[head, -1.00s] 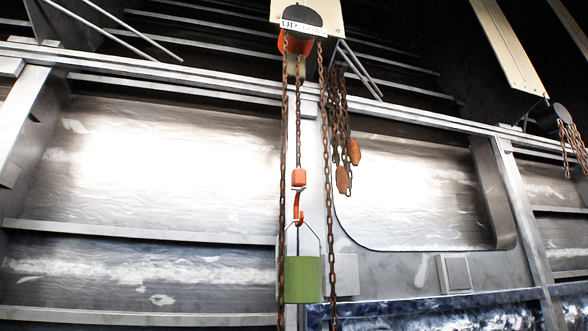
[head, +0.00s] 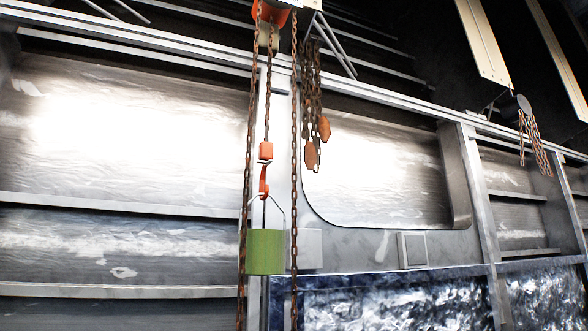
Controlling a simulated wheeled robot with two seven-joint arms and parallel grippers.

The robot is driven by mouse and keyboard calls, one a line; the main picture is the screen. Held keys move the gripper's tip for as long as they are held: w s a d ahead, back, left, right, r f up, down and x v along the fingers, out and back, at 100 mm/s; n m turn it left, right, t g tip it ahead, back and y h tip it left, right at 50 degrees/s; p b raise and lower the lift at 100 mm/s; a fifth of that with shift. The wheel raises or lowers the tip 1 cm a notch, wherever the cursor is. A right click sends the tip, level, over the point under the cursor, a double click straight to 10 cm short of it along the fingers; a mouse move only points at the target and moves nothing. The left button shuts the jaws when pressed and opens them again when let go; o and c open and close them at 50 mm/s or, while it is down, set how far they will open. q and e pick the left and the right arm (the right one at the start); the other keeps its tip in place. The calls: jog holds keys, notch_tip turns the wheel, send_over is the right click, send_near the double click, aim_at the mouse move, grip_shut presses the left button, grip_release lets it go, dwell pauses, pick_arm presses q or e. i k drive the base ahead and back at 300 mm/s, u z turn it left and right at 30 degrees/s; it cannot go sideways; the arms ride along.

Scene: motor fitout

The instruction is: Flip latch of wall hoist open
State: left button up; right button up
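The wall hoist (head: 268,14) hangs at the top of the head view, its orange body partly cut off by the upper edge. Its load chain runs down to an orange hook block (head: 266,151) with an orange hook (head: 264,181). A green cylinder (head: 265,252) with a thin wire bail hangs upright from the hook. The latch is too small to make out at the hook. Neither of my grippers shows in the view.
Long rusty chains (head: 294,170) hang on both sides of the load. A bundle of chain with orange tags (head: 311,155) hangs to the right. Metal wall ribs and panels lie behind. Another hoist (head: 516,106) hangs at the far right.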

aim_at(268, 163)
jog(key=z, duration=0.45)
jog(key=i, duration=0.9)
jog(key=u, duration=0.4)
jog(key=i, duration=0.95)
jog(key=u, duration=0.85)
